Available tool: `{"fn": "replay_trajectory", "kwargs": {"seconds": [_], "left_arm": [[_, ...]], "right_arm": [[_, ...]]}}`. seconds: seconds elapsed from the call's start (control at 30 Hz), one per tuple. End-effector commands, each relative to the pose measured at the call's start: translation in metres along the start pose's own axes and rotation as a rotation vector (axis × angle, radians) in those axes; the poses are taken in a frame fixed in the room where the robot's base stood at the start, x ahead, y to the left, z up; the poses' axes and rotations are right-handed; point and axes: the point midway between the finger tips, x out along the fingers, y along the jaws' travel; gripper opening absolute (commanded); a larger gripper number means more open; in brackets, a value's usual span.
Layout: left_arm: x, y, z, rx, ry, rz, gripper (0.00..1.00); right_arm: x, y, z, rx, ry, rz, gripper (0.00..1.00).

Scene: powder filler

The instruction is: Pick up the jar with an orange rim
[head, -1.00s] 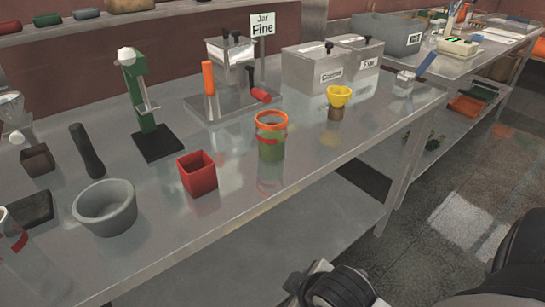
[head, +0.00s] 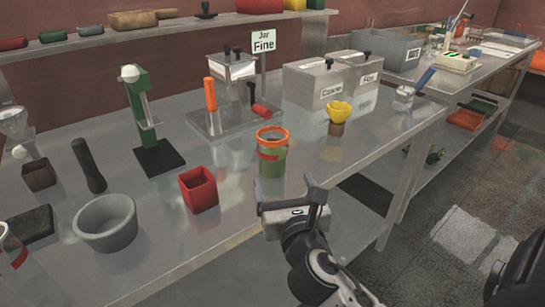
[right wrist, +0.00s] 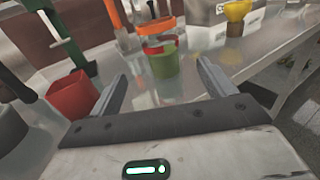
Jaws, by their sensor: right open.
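The jar with an orange rim (head: 271,158) stands upright on the metal table, near its front edge. It has clear sides, a red band and green contents in the lower part. In the right wrist view the jar (right wrist: 163,66) is beyond the fingers, roughly between them. My right gripper (head: 289,189) is open and empty, in front of the jar at the table's front edge and apart from it. Its two fingers also show in the right wrist view (right wrist: 160,88). My left gripper is not in view.
A red square cup (head: 199,190) stands left of the jar, and a grey bowl (head: 106,226) further left. A yellow funnel on a brown cup (head: 339,113) is to the right. Behind stands a metal device with an orange handle (head: 210,95). Table around the jar is clear.

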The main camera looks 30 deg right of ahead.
Motion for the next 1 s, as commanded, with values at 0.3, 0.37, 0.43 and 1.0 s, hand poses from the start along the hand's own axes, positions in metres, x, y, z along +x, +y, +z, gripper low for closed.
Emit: {"fn": "replay_trajectory", "kwargs": {"seconds": [0.3, 0.37, 0.43, 1.0], "left_arm": [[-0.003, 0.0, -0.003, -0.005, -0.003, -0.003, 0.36], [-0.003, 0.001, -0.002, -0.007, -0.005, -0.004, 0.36], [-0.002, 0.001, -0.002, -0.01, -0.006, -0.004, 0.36], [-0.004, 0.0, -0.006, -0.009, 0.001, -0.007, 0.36]], "right_arm": [[0.067, -0.001, 0.003, -0.004, -0.004, -0.002, 0.82], [0.078, -0.001, 0.003, -0.003, -0.003, -0.003, 0.82], [0.088, -0.001, 0.002, -0.003, -0.003, -0.002, 0.82], [0.148, -0.001, 0.004, 0.0, 0.0, -0.001, 0.82]]}}
